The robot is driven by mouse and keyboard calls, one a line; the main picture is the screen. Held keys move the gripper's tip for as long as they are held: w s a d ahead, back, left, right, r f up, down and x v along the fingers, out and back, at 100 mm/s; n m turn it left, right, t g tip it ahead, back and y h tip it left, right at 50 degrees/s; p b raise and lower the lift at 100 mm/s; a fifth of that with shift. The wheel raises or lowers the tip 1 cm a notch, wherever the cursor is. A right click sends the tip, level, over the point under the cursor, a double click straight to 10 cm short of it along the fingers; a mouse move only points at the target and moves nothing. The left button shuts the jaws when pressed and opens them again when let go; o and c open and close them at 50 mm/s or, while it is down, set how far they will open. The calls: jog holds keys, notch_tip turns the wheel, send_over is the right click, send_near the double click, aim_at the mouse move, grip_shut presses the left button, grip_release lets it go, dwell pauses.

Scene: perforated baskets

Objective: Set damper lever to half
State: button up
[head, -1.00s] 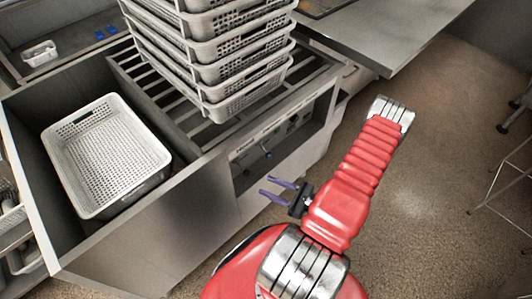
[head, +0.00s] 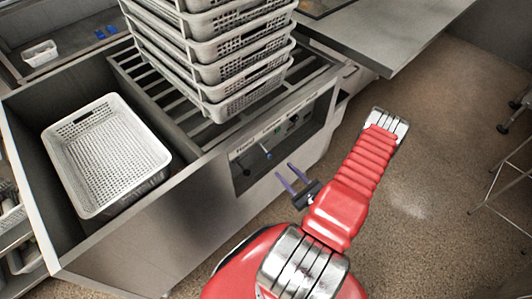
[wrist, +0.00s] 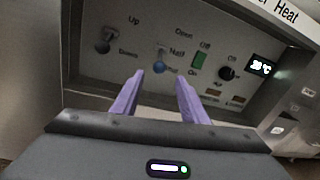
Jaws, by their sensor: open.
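The damper lever (wrist: 159,68) is a small lever with a blue knob on the control panel. It stands by the labels Open, Half and a lower one that is partly unclear; its knob hangs down beside that lowest label. In the head view a dark blue lever knob (head: 268,155) shows on the panel front. My gripper (head: 285,172) is open and empty, its two purple fingers pointing toward the panel. In the wrist view its fingertips (wrist: 160,78) stand apart, below and either side of the damper lever, with no visible contact.
The panel (wrist: 125,72) also holds an Up/Down lever (wrist: 103,46), a green switch (wrist: 198,60), a black knob (wrist: 227,73) and a display (wrist: 262,67). Stacked perforated baskets (head: 240,80) stand above. Another basket (head: 105,155) sits in the left basin. Open floor lies right.

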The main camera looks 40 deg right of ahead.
aim_at(270, 157)
jog(key=shift+w+d, duration=0.2)
jog(key=shift+w, duration=3.1)
jog(key=shift+w+d, duration=0.2)
jog(key=shift+w, duration=3.05)
grip_shut()
